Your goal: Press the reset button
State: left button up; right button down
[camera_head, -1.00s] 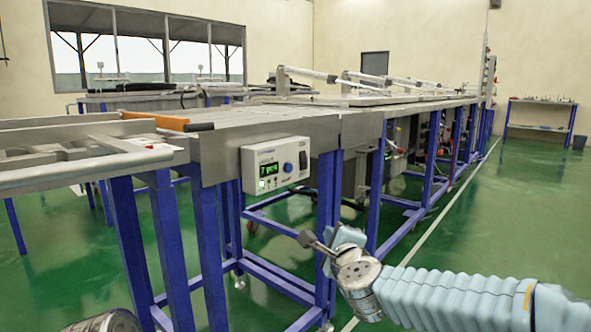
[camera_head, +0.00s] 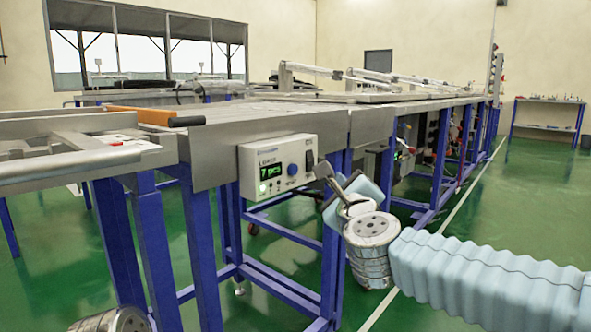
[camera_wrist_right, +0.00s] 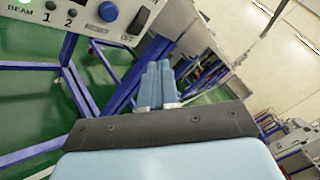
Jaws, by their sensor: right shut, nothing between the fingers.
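A white control box (camera_head: 277,167) is mounted on the side of the conveyor line. It has a green display reading "7 pcs", a round blue button (camera_head: 293,170) and a black switch (camera_head: 309,160) at its right. In the right wrist view the box fills the upper left; the blue button (camera_wrist_right: 107,12) is at the top edge, above a label. My right gripper (camera_head: 322,169) is shut and empty, with its fingertips just right of the box's lower right corner in the head view. In the wrist view the shut fingers (camera_wrist_right: 158,75) appear right of and below the box, apart from the button.
The steel conveyor (camera_head: 215,150) on blue legs runs into the distance. An orange bar with a black end (camera_head: 155,116) lies across its near part. Green floor is open at the right, with a shelf table (camera_head: 546,120) far back.

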aim_at(293, 170)
jog(key=w+a+p, duration=0.2)
jog(key=w+a, duration=0.2)
jog(key=a, duration=0.2)
jog(key=shift+w+a+p, duration=0.15)
jog(key=shift+w+p, duration=0.1)
jog(key=shift+p, duration=0.05)
jog(key=shift+w+a, duration=0.1)
jog(key=shift+a, duration=0.05)
dwell(1.8)
jog(key=shift+w+a, duration=0.15)
jog(key=shift+a, duration=0.05)
jog(key=shift+w+a, duration=0.3)
jog(key=shift+a, duration=0.1)
dwell(0.8)
jog(key=shift+s+d, duration=0.1)
jog(key=shift+s+d+b, duration=0.35)
jog(key=shift+s+d, duration=0.1)
jog(key=shift+d, duration=0.2)
